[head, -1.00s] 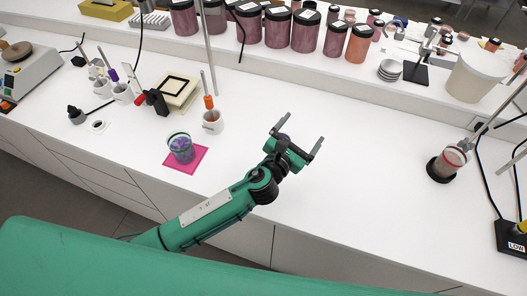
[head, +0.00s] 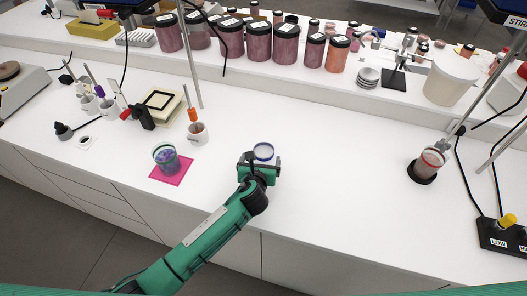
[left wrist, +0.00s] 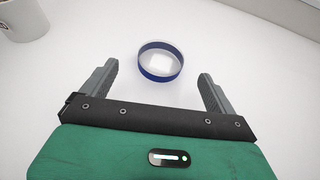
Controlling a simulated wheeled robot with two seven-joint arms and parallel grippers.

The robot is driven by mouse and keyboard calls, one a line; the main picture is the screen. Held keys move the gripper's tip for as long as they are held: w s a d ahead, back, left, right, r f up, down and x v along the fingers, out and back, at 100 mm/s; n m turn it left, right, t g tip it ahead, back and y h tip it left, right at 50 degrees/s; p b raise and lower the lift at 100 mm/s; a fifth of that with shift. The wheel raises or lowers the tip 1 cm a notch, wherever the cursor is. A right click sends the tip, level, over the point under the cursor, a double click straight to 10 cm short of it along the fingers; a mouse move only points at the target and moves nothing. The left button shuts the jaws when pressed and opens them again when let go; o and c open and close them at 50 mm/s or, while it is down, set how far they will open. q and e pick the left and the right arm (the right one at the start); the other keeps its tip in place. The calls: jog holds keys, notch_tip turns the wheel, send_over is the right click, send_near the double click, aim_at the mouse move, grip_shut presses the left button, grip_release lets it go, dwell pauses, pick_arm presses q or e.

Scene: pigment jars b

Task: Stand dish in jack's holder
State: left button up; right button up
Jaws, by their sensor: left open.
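A round, shallow clear dish with a blue rim (head: 263,151) lies flat on the white bench. It also shows in the left wrist view (left wrist: 160,74). My left gripper (head: 259,161) is open and empty, reaching toward the dish from its near side. In the left wrist view the fingertips (left wrist: 157,78) stand apart on either side of the dish's near part, not touching it. A black stand with a red knob (head: 145,117) is at the left, beside a cream block with a black square frame (head: 163,101). I cannot tell which part is the jack's holder. My right gripper is out of view.
A red-filled beaker (head: 428,165) is at the right. The bench between is clear.

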aim_at(265, 145)
pick_arm(q)
jog(key=shift+p+x, duration=0.65)
jog(key=shift+x, duration=2.4)
jog(key=shift+s+d+f, duration=0.15)
jog(key=c, duration=1.1)
